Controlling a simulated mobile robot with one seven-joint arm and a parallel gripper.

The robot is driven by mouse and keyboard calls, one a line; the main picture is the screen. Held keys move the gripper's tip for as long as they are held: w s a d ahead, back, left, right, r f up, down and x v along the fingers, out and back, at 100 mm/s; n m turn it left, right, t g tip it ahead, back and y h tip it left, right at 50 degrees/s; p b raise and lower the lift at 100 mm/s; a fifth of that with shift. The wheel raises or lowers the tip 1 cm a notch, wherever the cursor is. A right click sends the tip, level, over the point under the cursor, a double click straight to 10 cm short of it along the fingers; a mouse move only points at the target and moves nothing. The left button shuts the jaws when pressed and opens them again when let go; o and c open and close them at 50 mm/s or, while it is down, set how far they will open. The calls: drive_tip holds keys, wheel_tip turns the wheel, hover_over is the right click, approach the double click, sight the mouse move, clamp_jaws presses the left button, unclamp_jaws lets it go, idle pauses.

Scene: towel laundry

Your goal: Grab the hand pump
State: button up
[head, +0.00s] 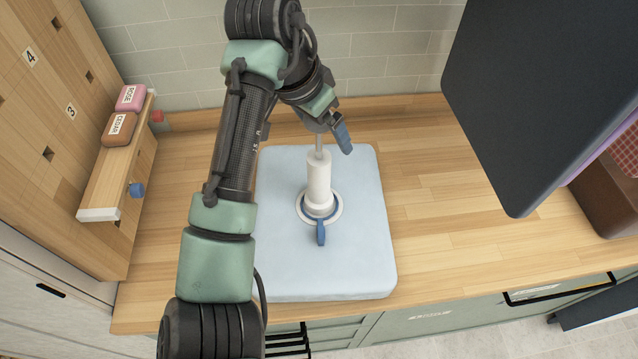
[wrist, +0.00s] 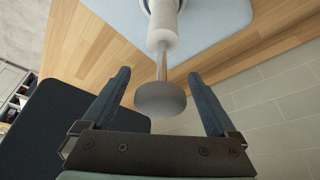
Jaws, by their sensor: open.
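The hand pump (head: 319,178) stands upright on a light blue folded towel or pad (head: 360,260) on the wooden counter. It has a white cylindrical body, a white and blue round base and a small blue lever at the front. In the wrist view its white body (wrist: 162,38), thin rod and grey round knob (wrist: 160,98) show. My gripper (wrist: 160,88) is open, with the knob between its two blue fingers and clear space on both sides. In the head view my gripper (head: 338,130) is above the pump, and the pump's top is hidden behind it.
A wooden shelf (head: 118,185) on the left holds a pink box (head: 131,97) and a brown box (head: 118,129) with labels. A large dark panel (head: 540,90) hangs at the right. A tiled wall (head: 170,55) stands behind. The counter right of the pad (head: 450,190) is clear.

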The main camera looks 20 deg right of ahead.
drive_tip(key=shift+f, duration=0.1)
clamp_jaws()
idle(0.4)
